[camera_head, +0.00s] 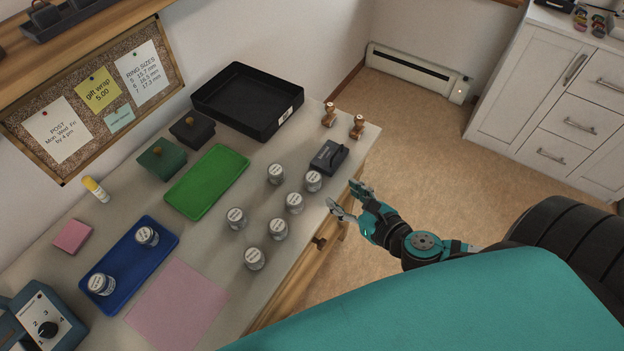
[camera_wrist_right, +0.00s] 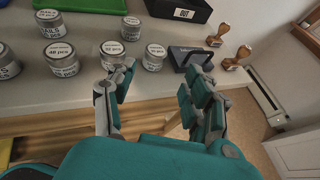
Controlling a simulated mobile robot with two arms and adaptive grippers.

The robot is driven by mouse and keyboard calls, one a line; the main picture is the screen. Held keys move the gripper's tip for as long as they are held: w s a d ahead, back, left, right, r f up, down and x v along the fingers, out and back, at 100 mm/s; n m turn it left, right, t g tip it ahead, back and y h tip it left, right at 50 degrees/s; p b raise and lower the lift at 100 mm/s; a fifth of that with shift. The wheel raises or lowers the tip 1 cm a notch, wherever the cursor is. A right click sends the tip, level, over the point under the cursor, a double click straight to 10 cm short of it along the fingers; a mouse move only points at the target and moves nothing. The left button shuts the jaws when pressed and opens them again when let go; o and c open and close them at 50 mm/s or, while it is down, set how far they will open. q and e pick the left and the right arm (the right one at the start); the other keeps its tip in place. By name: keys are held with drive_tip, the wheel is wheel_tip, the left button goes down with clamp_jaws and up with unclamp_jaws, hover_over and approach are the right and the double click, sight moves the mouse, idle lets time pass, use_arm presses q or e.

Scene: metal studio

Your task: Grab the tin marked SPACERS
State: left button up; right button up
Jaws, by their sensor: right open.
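Several round grey tins with white lids stand loose on the bench: a back one (camera_head: 275,173), one nearest the dark block (camera_head: 313,181), a middle one (camera_head: 295,202), a left one (camera_head: 236,218), and two nearer the front edge (camera_head: 278,229) (camera_head: 254,258). Two more tins (camera_head: 146,236) (camera_head: 101,284) stand on the blue tray (camera_head: 134,262). I cannot read which is marked SPACERS. My right gripper (camera_head: 348,198) is open and empty, just off the bench's front edge. In the right wrist view its fingers (camera_wrist_right: 152,92) are spread before the tins (camera_wrist_right: 154,57). My left gripper is not in view.
A black tray (camera_head: 248,99), green tray (camera_head: 208,180), green box (camera_head: 162,159) and pink sheet (camera_head: 178,304) take other bench room. A drawer knob (camera_head: 319,242) sticks out in front.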

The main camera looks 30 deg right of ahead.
sight(313, 177)
drive_tip(key=p+x, duration=0.1)
drive_tip(key=x, duration=0.6)
drive_tip(key=shift+w+a, duration=0.1)
drive_tip(key=shift+w, duration=0.1)
drive_tip(key=shift+a+f+p+x, duration=0.1)
drive_tip(key=shift+f+p+x, duration=0.05)
drive_tip(key=shift+x, duration=1.35)
drive_tip(key=shift+a+f+p+x, duration=0.15)
drive_tip(key=shift+f+x, duration=0.05)
drive_tip(key=shift+x, duration=1.25)
drive_tip(key=shift+s, duration=0.2)
drive_tip(key=c, duration=1)
drive_tip(key=shift+o, duration=0.2)
drive_tip(key=shift+r, duration=0.1)
